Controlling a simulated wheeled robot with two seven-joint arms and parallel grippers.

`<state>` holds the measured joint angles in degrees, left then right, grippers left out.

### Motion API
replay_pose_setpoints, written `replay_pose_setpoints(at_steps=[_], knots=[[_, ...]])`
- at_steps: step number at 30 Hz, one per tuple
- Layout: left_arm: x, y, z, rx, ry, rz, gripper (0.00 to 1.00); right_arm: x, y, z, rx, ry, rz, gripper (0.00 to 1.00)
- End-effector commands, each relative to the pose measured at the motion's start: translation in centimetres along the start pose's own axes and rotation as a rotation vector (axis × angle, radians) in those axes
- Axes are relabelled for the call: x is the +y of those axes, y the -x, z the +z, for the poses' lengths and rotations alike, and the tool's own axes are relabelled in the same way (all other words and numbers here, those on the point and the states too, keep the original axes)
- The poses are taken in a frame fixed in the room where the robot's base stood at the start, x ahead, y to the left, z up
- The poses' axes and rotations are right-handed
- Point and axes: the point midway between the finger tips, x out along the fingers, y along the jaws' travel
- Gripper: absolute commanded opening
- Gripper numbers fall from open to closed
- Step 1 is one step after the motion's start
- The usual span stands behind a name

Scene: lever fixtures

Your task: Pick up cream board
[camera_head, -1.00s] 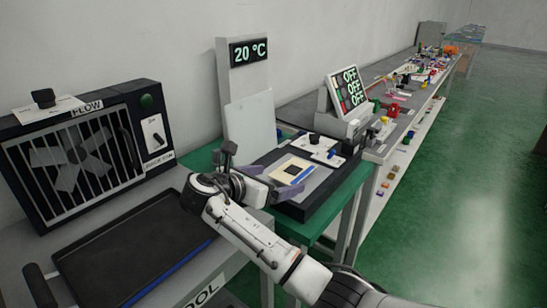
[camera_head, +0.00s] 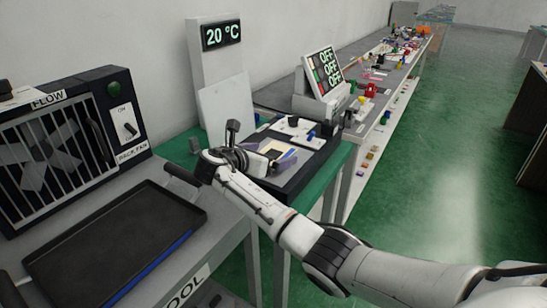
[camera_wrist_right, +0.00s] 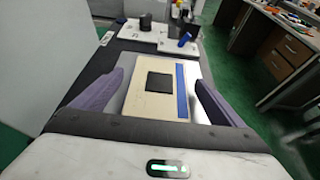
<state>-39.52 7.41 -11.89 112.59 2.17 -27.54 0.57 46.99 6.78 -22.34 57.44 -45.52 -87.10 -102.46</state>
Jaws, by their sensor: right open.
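The cream board (camera_wrist_right: 143,103) is a flat cream piece with a dark square in its middle and a blue strip along its right side. It lies on a pale plate on a dark fixture (camera_head: 318,160). In the head view the board (camera_head: 272,147) is partly hidden by my right gripper (camera_head: 273,161). In the right wrist view the purple fingers of my right gripper (camera_wrist_right: 155,98) are open, one on each side of the board. I cannot tell how high they are above it. My left gripper is not in view.
A green table (camera_head: 335,167) carries the fixture. Behind the board stand a white block with a dark knob (camera_wrist_right: 145,25) and a blue lever (camera_wrist_right: 184,40). A black tray (camera_head: 110,240) lies at left, near a barred fan box (camera_head: 60,150). A display (camera_head: 322,72) reads OFF.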

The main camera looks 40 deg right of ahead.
Motion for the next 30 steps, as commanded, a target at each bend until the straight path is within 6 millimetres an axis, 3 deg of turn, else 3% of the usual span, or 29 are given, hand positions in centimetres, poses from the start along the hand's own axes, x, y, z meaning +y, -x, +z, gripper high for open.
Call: replay_pose_setpoints(at_steps=[8, 16, 24, 30], knots=[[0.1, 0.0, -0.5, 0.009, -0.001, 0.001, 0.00, 0.0, -0.3, 0.0, 0.000, -0.001, 0.000, 0.91], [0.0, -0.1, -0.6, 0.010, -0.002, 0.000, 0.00, 0.0, -0.2, 0.0, 0.000, 0.000, 0.000, 0.47], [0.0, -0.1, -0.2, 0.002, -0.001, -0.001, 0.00, 0.0, -0.1, 0.4, -0.001, -0.001, 0.001, 0.46], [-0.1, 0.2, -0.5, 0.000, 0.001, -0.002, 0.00, 0.1, 1.2, 3.5, -0.002, -0.005, 0.003, 0.46]])
